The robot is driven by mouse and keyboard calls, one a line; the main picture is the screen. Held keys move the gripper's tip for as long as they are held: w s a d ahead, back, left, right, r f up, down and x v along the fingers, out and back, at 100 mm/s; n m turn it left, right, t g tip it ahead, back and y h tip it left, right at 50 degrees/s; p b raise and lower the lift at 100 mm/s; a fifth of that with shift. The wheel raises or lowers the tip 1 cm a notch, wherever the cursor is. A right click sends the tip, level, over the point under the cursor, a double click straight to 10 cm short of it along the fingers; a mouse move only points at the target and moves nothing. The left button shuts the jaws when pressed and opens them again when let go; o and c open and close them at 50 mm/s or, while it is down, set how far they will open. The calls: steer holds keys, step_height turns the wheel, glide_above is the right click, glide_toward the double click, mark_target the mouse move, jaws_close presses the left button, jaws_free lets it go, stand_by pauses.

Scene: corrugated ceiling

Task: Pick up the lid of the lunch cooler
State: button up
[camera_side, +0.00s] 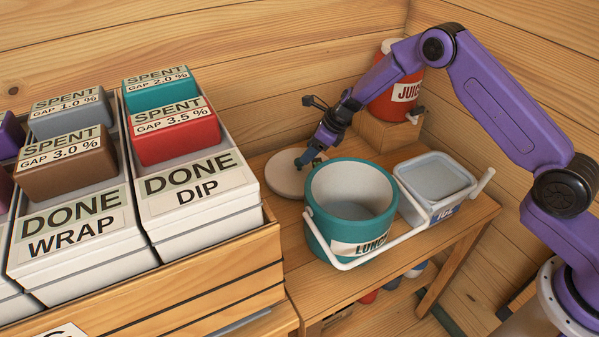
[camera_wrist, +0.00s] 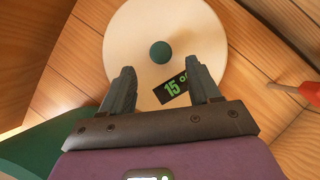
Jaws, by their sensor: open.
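The lid is a round cream disc (camera_side: 287,176) lying on the wooden table behind the lunch cooler, with a small teal knob at its middle. In the wrist view the lid (camera_wrist: 205,40) fills the upper middle, with its knob (camera_wrist: 160,52) just beyond my fingertips. The lunch cooler (camera_side: 350,205) is a teal open bucket with a white handle and a "LUNCH" label, partly cut by the handle. My gripper (camera_side: 311,157) is above the lid, open and empty, its fingers (camera_wrist: 160,78) apart on either side of the knob's line. Whether they touch the lid is unclear.
A white ice box (camera_side: 437,185) stands right of the cooler. A red juice jug (camera_side: 395,95) sits on a wooden block behind. A wooden crate (camera_side: 215,265) with labelled bins is at left. A dark tag reading "15" (camera_wrist: 172,88) shows near the lid.

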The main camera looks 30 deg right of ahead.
mark_target(299, 168)
steer(key=shift+x, duration=2.5)
steer(key=shift+w, duration=0.15)
steer(key=shift+r, duration=0.1)
jaws_close()
